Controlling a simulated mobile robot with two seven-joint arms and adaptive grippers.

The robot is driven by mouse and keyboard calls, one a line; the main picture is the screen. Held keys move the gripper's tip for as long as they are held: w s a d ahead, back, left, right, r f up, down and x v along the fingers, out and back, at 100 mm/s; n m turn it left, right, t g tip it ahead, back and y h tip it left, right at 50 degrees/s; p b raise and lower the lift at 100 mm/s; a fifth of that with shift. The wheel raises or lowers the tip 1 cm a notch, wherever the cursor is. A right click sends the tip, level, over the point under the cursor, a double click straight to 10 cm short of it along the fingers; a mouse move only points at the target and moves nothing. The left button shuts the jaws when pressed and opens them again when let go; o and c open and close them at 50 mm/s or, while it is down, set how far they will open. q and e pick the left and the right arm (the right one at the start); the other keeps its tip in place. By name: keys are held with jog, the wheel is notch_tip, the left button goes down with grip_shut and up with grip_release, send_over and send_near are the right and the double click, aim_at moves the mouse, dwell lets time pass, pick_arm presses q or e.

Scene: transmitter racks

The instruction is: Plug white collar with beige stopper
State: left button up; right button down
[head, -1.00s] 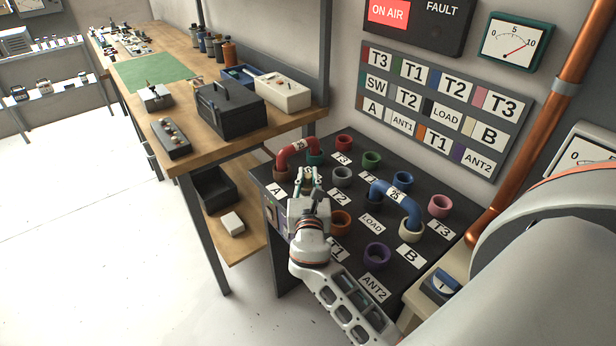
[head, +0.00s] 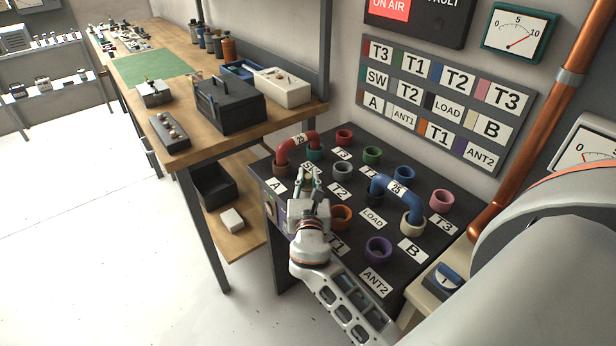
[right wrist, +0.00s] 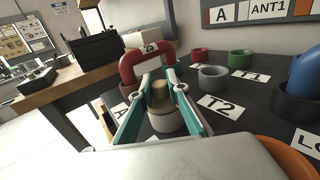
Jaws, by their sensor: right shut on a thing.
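The beige stopper (right wrist: 160,93) stands upright between the teal-lined fingers of my right gripper (right wrist: 159,84) in the right wrist view. The gripper is shut on it. The white collar (right wrist: 163,122) is directly below the stopper, on the dark panel. The stopper's lower end meets the collar's opening in this view; I cannot tell how deep it sits. In the head view my right gripper (head: 311,178) is over the panel's left part, near the SW label, and largely hides the collar and stopper. My left gripper is not in view.
A red U-shaped link (head: 297,145) arches just beyond the gripper. A blue link (head: 399,196) stands to the right. Several coloured collars, such as the orange one (head: 341,217) and the grey one (head: 342,172), surround the gripper on the dark panel (head: 349,268).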

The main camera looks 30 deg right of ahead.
jog(key=shift+f, duration=0.2)
jog(key=c, duration=1.9)
grip_release()
jog(key=v, duration=1.2)
